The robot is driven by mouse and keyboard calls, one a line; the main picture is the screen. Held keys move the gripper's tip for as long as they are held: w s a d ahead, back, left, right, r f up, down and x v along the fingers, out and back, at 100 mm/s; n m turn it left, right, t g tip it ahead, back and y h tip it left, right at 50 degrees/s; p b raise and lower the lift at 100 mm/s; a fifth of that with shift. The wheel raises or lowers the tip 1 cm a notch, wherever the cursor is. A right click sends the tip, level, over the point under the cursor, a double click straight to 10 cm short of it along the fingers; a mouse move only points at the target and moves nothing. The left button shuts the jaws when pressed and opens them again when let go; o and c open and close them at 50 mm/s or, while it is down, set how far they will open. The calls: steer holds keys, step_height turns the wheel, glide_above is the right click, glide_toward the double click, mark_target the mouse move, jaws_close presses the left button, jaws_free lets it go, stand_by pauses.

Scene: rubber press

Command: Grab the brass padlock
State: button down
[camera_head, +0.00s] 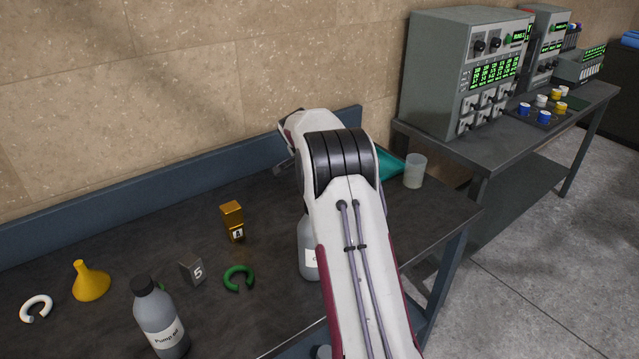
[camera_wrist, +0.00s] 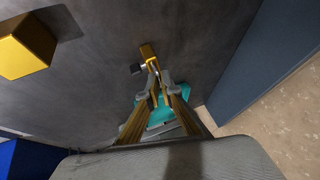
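A small brass-coloured piece that looks like the padlock (camera_wrist: 149,52) lies on the dark table in the wrist view, with a thin pale part towards my gripper. My gripper (camera_wrist: 155,86) has its two fingers apart, with a gap between the tips. The padlock is just beyond the fingertips, roughly in line with the gap. I cannot tell whether a finger touches it. In the head view my arm hides the padlock and most of my gripper.
A small grey piece (camera_wrist: 138,69) lies beside the padlock. A teal item (camera_head: 388,163) lies near the wall.

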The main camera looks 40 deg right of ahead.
step_height(320, 180, up, 10)
stand_by(0.6)
